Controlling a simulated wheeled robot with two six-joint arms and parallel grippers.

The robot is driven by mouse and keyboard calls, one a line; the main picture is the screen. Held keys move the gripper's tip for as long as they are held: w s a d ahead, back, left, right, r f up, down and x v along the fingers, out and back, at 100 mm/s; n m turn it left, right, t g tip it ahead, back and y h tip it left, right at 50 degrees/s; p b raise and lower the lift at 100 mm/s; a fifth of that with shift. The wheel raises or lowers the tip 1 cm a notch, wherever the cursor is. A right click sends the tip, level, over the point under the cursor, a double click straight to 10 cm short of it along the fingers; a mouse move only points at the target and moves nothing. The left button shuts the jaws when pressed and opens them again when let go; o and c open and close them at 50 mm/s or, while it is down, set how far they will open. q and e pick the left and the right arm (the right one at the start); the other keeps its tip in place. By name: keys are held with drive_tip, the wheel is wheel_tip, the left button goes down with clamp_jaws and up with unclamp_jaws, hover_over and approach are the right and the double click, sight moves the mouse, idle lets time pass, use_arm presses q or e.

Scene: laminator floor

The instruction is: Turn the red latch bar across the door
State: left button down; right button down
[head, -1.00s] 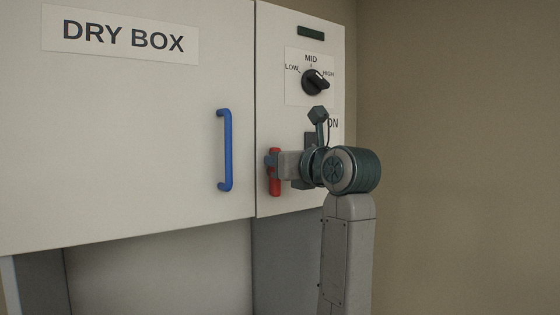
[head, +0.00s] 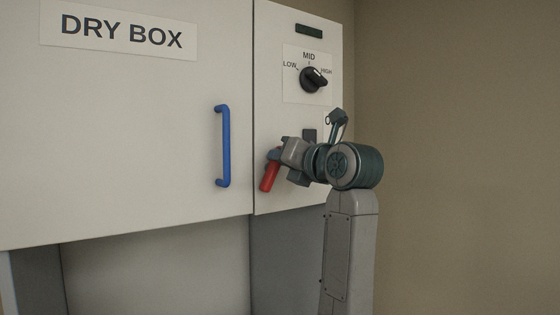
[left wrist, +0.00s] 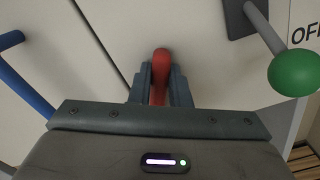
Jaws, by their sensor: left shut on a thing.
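The red latch bar (head: 269,177) is on the narrow panel to the right of the door (head: 120,150). In the head view it is tilted, its lower end leaning left towards the door seam. Its upper part is hidden by my gripper. My left gripper (head: 275,157) is shut on the bar. In the left wrist view the gripper (left wrist: 160,88) has its two fingers on either side of the red bar (left wrist: 160,70), and the seam runs to the left of them. My right gripper is not in view.
A blue door handle (head: 224,146) stands out left of the latch; it also shows in the left wrist view (left wrist: 24,75). A black knob (head: 313,79) is above my wrist. A lever with a green ball (left wrist: 294,73) is close to the right of the gripper.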

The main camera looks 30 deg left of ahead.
use_arm(q)
drive_tip(key=shift+w+d+f+m, duration=0.1)
drive_tip(key=shift+w+f+m, duration=0.2)
drive_tip(key=shift+m, duration=1.75)
drive_tip(key=shift+w+d+f+m, duration=0.15)
drive_tip(key=shift+f+m, duration=0.3)
drive_tip(key=shift+m, duration=1.65)
drive_tip(key=shift+w+f+m, duration=0.2)
drive_tip(key=shift+f+m, duration=0.15)
drive_tip(key=shift+m, duration=1.7)
drive_tip(key=shift+f, duration=0.1)
drive_tip(key=c, duration=1.4)
unclamp_jaws()
drive_tip(key=shift+o, duration=0.2)
